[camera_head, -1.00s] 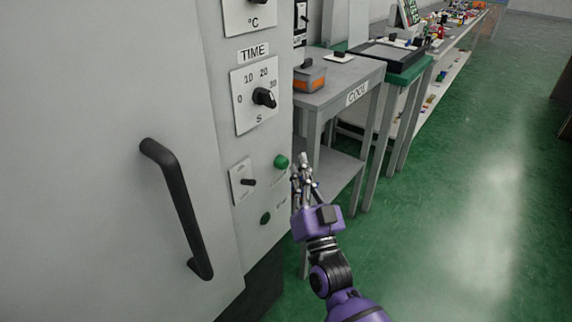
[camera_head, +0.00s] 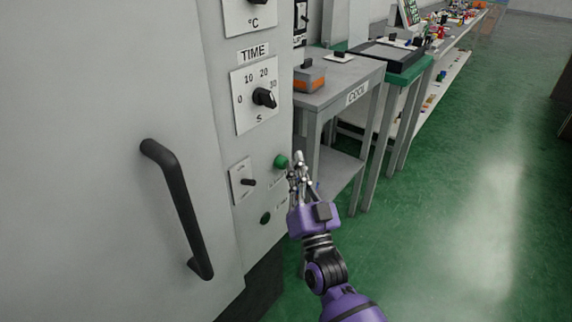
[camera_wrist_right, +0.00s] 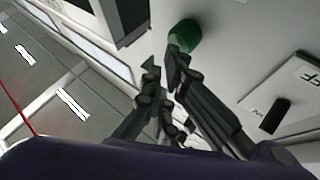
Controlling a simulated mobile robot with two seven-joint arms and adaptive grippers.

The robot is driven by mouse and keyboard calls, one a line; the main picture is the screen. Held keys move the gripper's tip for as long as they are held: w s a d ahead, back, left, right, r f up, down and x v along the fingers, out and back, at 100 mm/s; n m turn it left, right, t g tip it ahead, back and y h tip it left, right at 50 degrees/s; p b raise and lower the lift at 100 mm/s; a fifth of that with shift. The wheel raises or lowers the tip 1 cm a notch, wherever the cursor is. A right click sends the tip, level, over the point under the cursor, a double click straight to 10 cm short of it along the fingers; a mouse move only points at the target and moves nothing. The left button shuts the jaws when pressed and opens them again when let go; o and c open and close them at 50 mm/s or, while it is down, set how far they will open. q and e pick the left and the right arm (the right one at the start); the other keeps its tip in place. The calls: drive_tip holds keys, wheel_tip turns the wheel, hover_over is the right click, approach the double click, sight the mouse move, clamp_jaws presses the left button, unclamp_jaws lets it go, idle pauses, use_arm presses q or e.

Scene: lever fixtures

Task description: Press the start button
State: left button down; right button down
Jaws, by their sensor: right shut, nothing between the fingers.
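My right gripper (camera_head: 299,158) is shut and empty, just right of the upper button in the head view. In the right wrist view the upper button (camera_wrist_right: 184,36) is just beyond the fingertips (camera_wrist_right: 172,62); I cannot tell whether they touch. My left gripper is out of view.
A lever switch (camera_head: 248,182) sits left of the buttons, below the TIME dial (camera_head: 264,97). A black door handle (camera_head: 180,210) stands out at left. A grey COOL table (camera_head: 345,88) is close behind my right gripper. The green floor at right is clear.

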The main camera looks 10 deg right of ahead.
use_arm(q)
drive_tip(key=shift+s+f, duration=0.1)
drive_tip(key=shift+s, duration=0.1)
use_arm(e)
drive_tip(key=shift+w+a, duration=0.15)
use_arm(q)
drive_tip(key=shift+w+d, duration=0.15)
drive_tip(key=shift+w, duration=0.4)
use_arm(e)
drive_tip(key=shift+w+a, duration=0.15)
drive_tip(key=shift+w, duration=0.05)
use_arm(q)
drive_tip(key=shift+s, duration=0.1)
use_arm(e)
drive_tip(key=shift+s, duration=0.1)
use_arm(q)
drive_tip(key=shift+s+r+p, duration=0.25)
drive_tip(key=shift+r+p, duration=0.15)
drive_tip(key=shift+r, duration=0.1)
use_arm(e)
drive_tip(key=shift+s+d, duration=0.6)
drive_tip(key=shift+s, duration=0.1)
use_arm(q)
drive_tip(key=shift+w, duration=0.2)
